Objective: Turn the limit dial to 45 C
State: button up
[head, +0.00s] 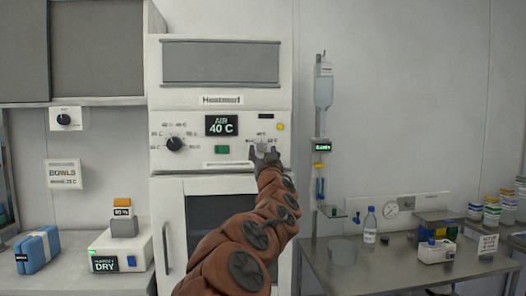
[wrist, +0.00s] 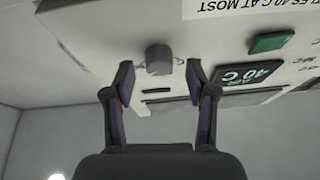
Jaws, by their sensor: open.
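The limit dial is a small grey knob (wrist: 158,58) on the white cabinet front. In the head view the dial (head: 262,146) shows partly above my gripper (head: 264,153), with printed marks around it; its pointer setting cannot be read. In the wrist view, which is upside down, my gripper (wrist: 160,82) is open, its two dark fingers at either side of the knob with gaps visible. The knob is not gripped. The air display (head: 221,125) reads 40 C.
A larger black dial (head: 174,144) and a green button (head: 222,149) sit left on the same panel. A yellow lamp (head: 281,127) is just above right of the limit dial. A pole with a syringe-like device (head: 323,90) stands right of the cabinet.

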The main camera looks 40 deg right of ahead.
jog(key=shift+w+d+r, duration=0.15)
jog(key=shift+w+d, duration=0.1)
jog(key=shift+w, duration=0.05)
grip_shut()
dwell(0.6)
